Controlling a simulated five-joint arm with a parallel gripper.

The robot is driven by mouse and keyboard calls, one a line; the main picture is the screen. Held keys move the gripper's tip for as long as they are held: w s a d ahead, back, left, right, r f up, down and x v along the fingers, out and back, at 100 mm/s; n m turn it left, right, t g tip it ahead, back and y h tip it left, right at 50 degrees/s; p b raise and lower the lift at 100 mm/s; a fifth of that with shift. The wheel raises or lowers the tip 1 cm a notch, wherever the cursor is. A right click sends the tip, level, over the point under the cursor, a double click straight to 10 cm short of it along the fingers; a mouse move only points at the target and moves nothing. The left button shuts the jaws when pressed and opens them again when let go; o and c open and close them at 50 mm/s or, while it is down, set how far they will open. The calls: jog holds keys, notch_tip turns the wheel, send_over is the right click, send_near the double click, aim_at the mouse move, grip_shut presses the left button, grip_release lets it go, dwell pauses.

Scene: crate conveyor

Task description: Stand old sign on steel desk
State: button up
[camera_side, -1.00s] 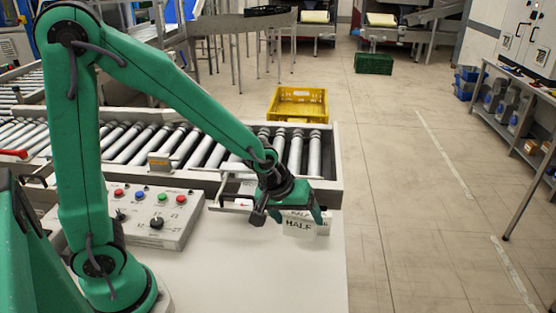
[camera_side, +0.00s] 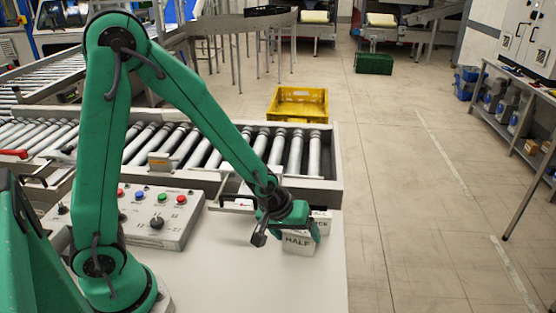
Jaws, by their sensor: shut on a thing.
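My gripper (camera_side: 293,218) is shut on a white sign (camera_side: 298,242) with the dark word HALF on its front. The green fingers cover the upper part of the sign. The sign is slightly tilted over the pale desk top (camera_side: 225,275), near its right side; I cannot tell whether its lower edge touches the desk. Another white piece with partly hidden lettering (camera_side: 322,218) shows behind and to the right of the fingers. I cannot tell whether it belongs to the same sign.
A control box (camera_side: 160,217) with coloured buttons stands on the desk to the left. A roller conveyor (camera_side: 334,184) runs behind the desk, with a yellow crate (camera_side: 298,101) beyond it. The front of the desk is clear.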

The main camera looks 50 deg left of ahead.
aim_at(296, 233)
jog(key=shift+f, duration=0.15)
jog(key=o, duration=1)
jog(key=shift+v, duration=6.15)
